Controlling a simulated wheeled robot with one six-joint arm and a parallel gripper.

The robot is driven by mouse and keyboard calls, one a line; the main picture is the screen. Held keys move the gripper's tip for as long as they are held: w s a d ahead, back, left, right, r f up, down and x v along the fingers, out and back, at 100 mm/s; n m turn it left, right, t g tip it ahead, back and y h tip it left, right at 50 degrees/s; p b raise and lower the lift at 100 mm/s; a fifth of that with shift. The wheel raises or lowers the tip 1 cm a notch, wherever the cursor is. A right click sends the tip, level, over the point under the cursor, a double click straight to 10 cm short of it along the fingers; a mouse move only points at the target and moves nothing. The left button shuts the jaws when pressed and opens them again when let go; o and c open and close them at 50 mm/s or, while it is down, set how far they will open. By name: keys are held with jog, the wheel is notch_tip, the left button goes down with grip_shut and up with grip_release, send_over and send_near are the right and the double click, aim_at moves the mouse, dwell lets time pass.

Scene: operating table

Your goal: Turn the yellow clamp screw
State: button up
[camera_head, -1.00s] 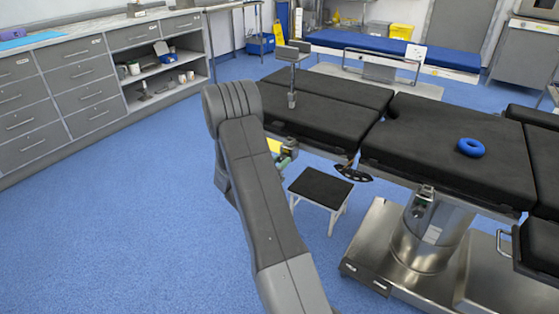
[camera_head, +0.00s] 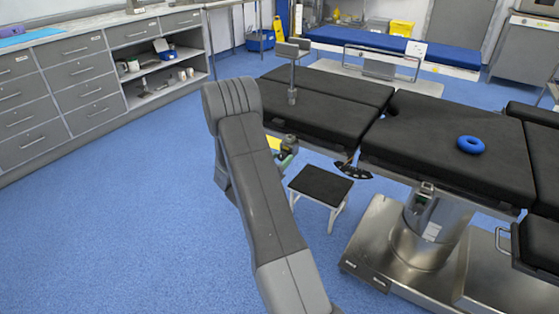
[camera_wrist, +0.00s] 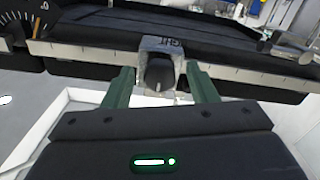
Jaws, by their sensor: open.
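In the wrist view, a grey clamp (camera_wrist: 162,44) sits on the table's side rail, with a dark rounded knob (camera_wrist: 158,74) facing me. No yellow shows on this clamp. My gripper (camera_wrist: 158,70) is open, its two green fingers standing left and right of the knob with gaps on both sides. In the head view, my gripper (camera_head: 287,146) is small and partly hidden by my arm beside the operating table's left end. A yellow patch (camera_head: 273,143) shows beside it; I cannot tell what it is.
Drawer cabinets (camera_head: 70,85) line the left wall. The blue floor at left is clear.

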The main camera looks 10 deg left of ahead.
jog(key=v, duration=1.3)
jog(key=shift+s+p, duration=0.4)
jog(key=shift+p, duration=0.05)
jog(key=shift+w+a, duration=0.1)
jog(key=b+x, duration=0.1)
jog(key=x, duration=1.2)
jog(key=shift+w, duration=0.4)
